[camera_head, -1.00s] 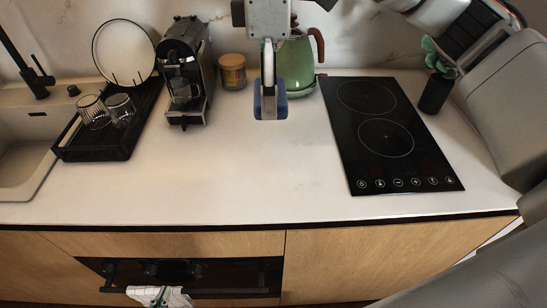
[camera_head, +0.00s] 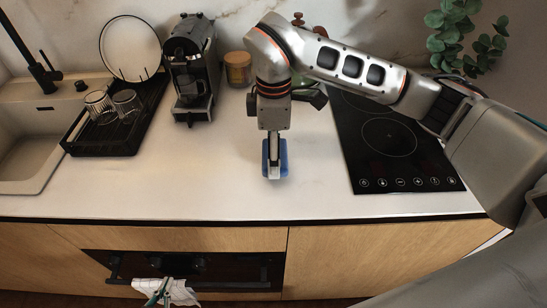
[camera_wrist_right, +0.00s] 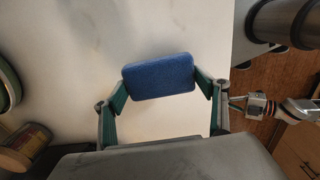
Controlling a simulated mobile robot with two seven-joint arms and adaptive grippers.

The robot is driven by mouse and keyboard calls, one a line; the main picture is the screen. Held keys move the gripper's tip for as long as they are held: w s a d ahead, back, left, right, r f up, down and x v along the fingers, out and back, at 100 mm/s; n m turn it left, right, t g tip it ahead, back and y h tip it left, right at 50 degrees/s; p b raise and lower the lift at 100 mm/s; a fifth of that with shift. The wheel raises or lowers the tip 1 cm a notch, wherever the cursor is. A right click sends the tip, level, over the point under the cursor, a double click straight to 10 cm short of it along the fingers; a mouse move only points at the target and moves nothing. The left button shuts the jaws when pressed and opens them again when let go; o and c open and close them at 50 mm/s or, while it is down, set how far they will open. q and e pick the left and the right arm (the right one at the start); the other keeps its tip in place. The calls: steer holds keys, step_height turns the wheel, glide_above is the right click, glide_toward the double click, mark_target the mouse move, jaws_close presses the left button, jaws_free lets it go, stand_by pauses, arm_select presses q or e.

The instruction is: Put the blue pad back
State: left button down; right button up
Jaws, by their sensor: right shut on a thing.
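The blue pad (camera_head: 283,158) is a small rounded block over the white counter, left of the hob, in the head view. My right gripper (camera_head: 274,164) reaches down to it and is shut on it. In the right wrist view the pad (camera_wrist_right: 158,76) sits between the two green fingertips (camera_wrist_right: 160,82). I cannot tell whether the pad touches the counter.
The black hob (camera_head: 400,150) lies to the right. A coffee machine (camera_head: 190,70), a lidded jar (camera_head: 238,69) and a black dish rack (camera_head: 118,135) with glasses and a plate stand at the back and left. My right arm covers the kettle. The front counter is clear.

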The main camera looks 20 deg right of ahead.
step_height(320, 180, down, 2)
steer(key=shift+f, duration=0.5)
steer(key=o, duration=1)
steer(key=shift+f, duration=0.15)
steer(key=shift+r, duration=0.25)
step_height(320, 180, up, 12)
steer(key=shift+f+b, duration=0.1)
steer(key=shift+b, duration=0.5)
